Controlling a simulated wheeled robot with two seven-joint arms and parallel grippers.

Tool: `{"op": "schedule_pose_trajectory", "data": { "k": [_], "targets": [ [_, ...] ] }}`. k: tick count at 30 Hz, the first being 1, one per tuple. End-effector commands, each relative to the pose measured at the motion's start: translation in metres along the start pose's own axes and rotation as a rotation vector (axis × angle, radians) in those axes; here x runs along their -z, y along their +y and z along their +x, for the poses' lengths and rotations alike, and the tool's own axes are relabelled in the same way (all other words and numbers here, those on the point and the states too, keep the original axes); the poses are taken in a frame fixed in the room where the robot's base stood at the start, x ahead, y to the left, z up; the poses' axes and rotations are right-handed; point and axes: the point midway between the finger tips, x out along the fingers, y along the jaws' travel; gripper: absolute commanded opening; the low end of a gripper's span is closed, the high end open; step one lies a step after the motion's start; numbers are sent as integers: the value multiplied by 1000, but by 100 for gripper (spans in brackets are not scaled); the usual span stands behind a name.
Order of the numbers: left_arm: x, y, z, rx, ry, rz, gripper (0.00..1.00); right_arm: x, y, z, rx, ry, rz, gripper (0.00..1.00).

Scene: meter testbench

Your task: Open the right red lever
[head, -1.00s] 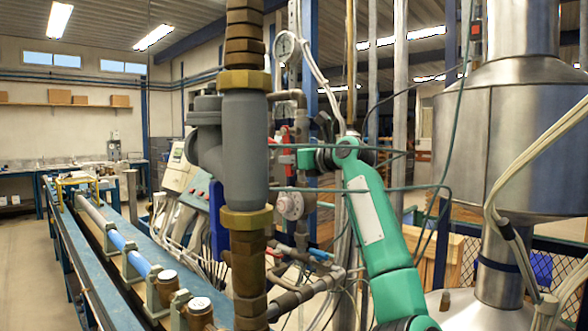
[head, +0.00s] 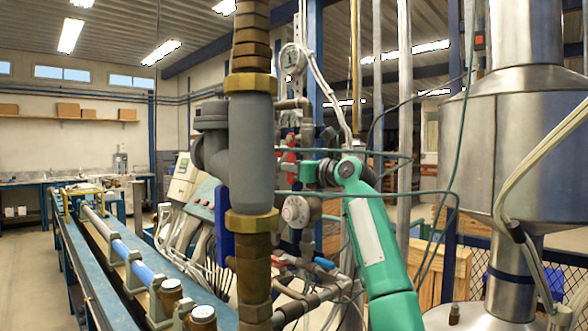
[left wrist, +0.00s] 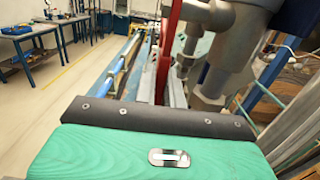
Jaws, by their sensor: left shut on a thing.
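A red lever (left wrist: 166,48) stands upright beyond the dark front edge of my left gripper in the left wrist view, beside grey pipe fittings. In the head view, red lever parts (head: 290,156) show just right of the thick grey vertical pipe, which hides part of that area. My left gripper (head: 296,171), at the end of the green arm, is at these red parts and is shut on the red lever. Its fingertips are small and partly hidden. My right gripper is not in view.
A thick grey pipe (head: 252,150) with brass nuts stands left of my gripper. A round gauge (head: 293,58) is above it. Thin green cables cross near my arm. A large steel tank (head: 525,150) fills the right side. A blue bench (head: 95,290) runs along the left.

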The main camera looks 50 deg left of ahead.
Motion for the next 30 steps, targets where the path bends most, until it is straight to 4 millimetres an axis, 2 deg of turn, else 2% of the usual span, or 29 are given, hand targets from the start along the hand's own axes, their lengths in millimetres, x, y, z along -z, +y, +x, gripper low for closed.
{"op": "schedule_pose_trajectory", "data": {
  "k": [2, 3, 6, 17, 20, 22, 30],
  "targets": [
    [-6, 1, 0, 2, -11, -3, 0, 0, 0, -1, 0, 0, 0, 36],
    [-5, 1, 0, 2, -10, -3, 17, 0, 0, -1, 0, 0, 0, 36],
    [-4, 0, 0, 2, -8, -2, 33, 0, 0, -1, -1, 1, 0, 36],
    [-1, -1, -6, 3, -4, -1, 33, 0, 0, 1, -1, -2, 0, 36],
    [0, -1, -20, 4, -3, -1, 33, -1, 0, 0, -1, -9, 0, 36],
    [0, -1, -34, 5, -4, -1, 33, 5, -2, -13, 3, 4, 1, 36],
    [1, -1, -96, 5, -4, 0, 33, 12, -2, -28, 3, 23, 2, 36]
  ]
}}
